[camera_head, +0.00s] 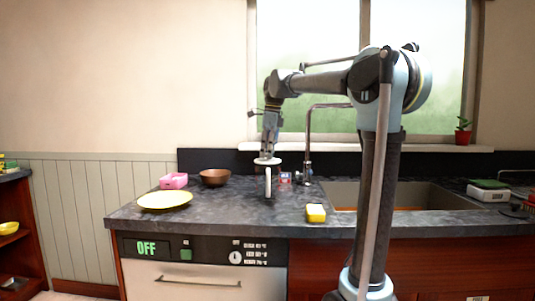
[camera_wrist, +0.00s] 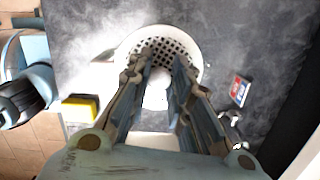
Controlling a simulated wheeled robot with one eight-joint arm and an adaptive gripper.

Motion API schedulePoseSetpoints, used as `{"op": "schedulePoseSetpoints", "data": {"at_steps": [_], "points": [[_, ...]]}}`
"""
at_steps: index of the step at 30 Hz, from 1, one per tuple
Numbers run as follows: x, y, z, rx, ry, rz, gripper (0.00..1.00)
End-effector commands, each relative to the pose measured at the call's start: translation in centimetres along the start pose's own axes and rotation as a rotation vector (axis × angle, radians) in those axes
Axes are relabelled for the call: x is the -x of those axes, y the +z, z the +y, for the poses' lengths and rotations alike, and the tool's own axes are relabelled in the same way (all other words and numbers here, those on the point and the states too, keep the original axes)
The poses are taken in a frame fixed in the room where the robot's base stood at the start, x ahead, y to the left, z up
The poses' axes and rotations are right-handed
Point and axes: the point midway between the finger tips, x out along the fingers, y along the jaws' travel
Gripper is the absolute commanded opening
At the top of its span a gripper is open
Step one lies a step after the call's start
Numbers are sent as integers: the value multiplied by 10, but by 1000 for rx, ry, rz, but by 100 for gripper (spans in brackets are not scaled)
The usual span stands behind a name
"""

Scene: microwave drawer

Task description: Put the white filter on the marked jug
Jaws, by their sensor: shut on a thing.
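The white filter (camera_head: 267,161) is a round white piece with a long white part hanging below it. My gripper (camera_head: 267,154) is shut on it from above, over the dark counter. In the wrist view the filter (camera_wrist: 167,45) shows a perforated round face between and beyond my gripper's fingers (camera_wrist: 162,62). A small see-through thing with a red mark (camera_head: 285,178) stands just right of the filter, possibly the marked jug. A red-and-blue label (camera_wrist: 241,90) shows to the right in the wrist view. I cannot tell the jug's full shape.
A yellow plate (camera_head: 165,200), pink box (camera_head: 173,181) and brown bowl (camera_head: 215,177) are on the left of the counter. A yellow sponge (camera_head: 316,213) lies near the front edge. The tap (camera_head: 309,145) and sink (camera_head: 400,195) are to the right.

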Motion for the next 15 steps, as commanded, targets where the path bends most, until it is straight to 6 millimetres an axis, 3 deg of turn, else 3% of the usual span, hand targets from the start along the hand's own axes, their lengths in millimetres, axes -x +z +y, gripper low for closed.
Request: {"op": "schedulePoseSetpoints", "data": {"at_steps": [8, 9, 12, 15], "points": [[0, 0, 0, 0, 0, 0, 0], [0, 0, 0, 0, 0, 0, 21], [0, 0, 0, 0, 0, 0, 43], [0, 0, 0, 0, 0, 0, 43]]}}
